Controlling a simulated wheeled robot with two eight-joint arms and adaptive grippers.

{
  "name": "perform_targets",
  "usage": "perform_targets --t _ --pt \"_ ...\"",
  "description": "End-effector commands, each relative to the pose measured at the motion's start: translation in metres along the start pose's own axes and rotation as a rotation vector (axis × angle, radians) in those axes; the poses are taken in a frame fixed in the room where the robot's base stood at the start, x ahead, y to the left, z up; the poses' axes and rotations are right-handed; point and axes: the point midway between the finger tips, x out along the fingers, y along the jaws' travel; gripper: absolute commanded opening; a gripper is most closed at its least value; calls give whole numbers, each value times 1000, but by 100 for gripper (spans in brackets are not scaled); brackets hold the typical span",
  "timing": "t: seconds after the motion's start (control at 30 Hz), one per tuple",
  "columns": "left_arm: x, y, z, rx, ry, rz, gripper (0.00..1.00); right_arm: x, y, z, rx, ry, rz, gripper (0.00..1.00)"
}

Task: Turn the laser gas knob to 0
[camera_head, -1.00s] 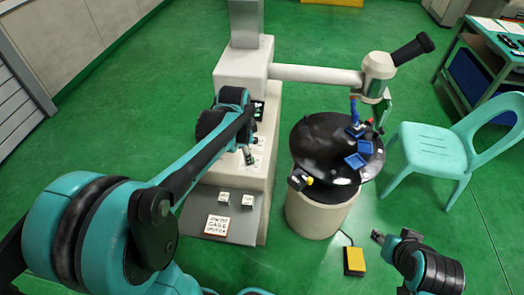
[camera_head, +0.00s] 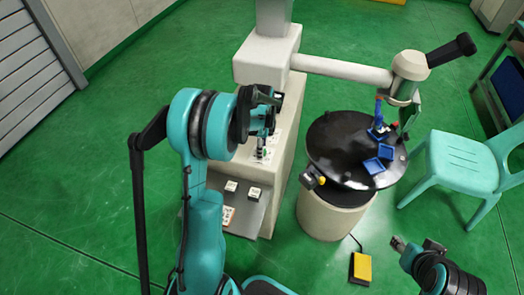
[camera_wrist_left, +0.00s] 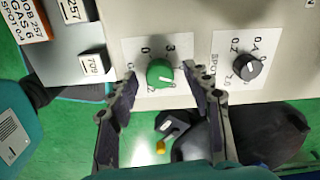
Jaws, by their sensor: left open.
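In the left wrist view a green knob (camera_wrist_left: 160,73) sits on a white dial plate with printed numbers, including 0, 2 and 3. Its label is mostly hidden, and its white mark is too small to read surely. My left gripper (camera_wrist_left: 161,84) is open, with one finger on each side of the green knob; I cannot tell whether they touch it. A dark grey knob (camera_wrist_left: 246,66) on a "SPOT" dial is to the right. In the head view my left gripper (camera_head: 263,138) is at the machine's front panel. My right gripper (camera_head: 398,243) is low at the right, away from the panel.
A sign (camera_wrist_left: 22,18) reads "JOB 257 GAS 6 SPOT 0.4". Small number blocks (camera_wrist_left: 93,65) stand beside it on a grey shelf. A round black table (camera_head: 335,140) with blue trays, a yellow pedal (camera_head: 361,268) and a chair (camera_head: 462,165) are to the right.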

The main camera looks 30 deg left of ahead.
Motion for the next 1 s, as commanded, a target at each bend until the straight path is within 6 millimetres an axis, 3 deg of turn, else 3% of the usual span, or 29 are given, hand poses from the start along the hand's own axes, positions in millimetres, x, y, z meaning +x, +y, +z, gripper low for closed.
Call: perform_targets --t 0.33,0.37,0.53,1.0 --pt "6 0 0 0 0 0 50 2 0 1 0 0 0 40" --pt "6 0 0 0 0 0 44 2 0 1 0 0 0 40" --pt "6 0 0 -1 0 0 0 2 0 1 0 0 0 40" --pt "6 0 0 -78 0 0 0 1 0 1 0 0 0 40"
